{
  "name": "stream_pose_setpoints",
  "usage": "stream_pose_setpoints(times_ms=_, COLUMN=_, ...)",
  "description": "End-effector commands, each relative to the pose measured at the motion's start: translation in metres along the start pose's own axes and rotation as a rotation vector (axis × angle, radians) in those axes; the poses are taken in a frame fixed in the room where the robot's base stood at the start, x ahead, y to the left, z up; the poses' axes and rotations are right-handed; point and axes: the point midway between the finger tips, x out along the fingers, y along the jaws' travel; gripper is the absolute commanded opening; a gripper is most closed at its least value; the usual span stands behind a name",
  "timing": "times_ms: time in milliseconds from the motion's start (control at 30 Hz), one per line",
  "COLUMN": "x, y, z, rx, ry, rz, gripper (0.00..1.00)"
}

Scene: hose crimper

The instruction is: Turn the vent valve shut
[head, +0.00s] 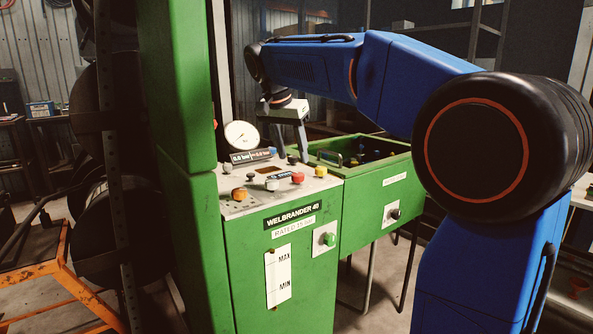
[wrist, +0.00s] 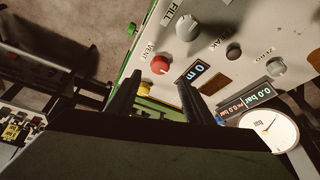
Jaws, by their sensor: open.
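The vent valve is a round red knob (wrist: 160,64) beside the word VENT on the pale control panel in the wrist view. It also shows as a red knob (head: 298,178) on the sloping panel top in the head view. My gripper (wrist: 159,78) is open, with its two dark fingers reaching toward the panel. The red knob lies just beyond the fingertips, roughly between them in the picture, and nothing is gripped. In the head view my gripper (head: 291,154) points down above the back of the panel. I cannot tell the knob's turn from its face.
A grey FILL knob (wrist: 188,28), a dark knob (wrist: 233,52) and a grey ZERO knob (wrist: 275,67) share the panel. A yellow knob (wrist: 145,88) sits near the left finger. A dial gauge (head: 241,135) stands behind. A tall green cabinet (head: 180,90) rises at the left.

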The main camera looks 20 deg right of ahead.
Motion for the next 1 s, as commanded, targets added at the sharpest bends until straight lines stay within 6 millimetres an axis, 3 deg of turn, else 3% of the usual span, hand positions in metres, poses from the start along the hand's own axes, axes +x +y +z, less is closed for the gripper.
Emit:
stream_pose_setpoints(times_ms=200, x=0.038, y=0.001, z=0.000, rx=0.000, ry=-0.001, rz=0.002, gripper=0.47)
stream_pose_setpoints(times_ms=400, x=0.059, y=0.000, z=0.001, rx=-0.001, ry=-0.001, rz=0.002, gripper=0.47)
stream_pose_setpoints(times_ms=833, x=0.067, y=0.000, z=0.000, rx=-0.001, ry=0.000, rz=0.000, gripper=0.47)
stream_pose_setpoints(times_ms=1000, x=0.067, y=0.000, z=0.000, rx=-0.001, ry=0.000, rz=0.000, gripper=0.07)
